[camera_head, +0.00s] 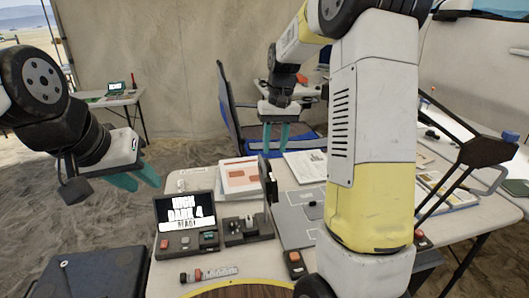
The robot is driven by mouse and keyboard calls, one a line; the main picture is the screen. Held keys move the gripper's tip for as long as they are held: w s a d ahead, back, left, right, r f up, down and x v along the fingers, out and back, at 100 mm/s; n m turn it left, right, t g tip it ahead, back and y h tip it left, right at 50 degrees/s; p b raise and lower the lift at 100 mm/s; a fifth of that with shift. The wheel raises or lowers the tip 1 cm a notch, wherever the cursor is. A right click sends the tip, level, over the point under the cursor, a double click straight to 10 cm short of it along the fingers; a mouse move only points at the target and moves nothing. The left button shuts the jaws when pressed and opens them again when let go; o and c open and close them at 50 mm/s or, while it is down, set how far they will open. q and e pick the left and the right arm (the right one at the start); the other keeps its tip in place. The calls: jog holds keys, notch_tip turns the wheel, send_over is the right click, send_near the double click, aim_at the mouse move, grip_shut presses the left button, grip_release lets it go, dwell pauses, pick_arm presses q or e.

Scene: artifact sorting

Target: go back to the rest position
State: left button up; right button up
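My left gripper (139,179) hangs at the left, beyond the table's left edge. Its two teal fingers are apart, with nothing seen between them. My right gripper (275,136) is above the far side of the table, in front of the blue chair, pointing down. Its teal fingers show a gap and hold nothing that I can see. My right arm's large white and yellow links cross the middle right of the view and hide part of the table.
The white table (262,255) carries a console with a lit screen (184,211), papers (239,179), a grey board (297,219) and small devices. A blue chair (228,100) stands behind it. A dark case (95,275) is at lower left. A side table (110,99) stands further back.

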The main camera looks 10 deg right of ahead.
jog(key=shift+d+r, duration=0.1)
jog(key=shift+r, duration=1)
jog(key=s+a+r+t, duration=0.1)
jog(key=s+r+t, duration=0.2)
jog(key=s, duration=0.9)
jog(key=s+a+r+t+y, duration=0.1)
jog(key=s+r+t, duration=0.2)
jog(key=s, duration=0.9)
jog(key=shift+a, duration=0.25)
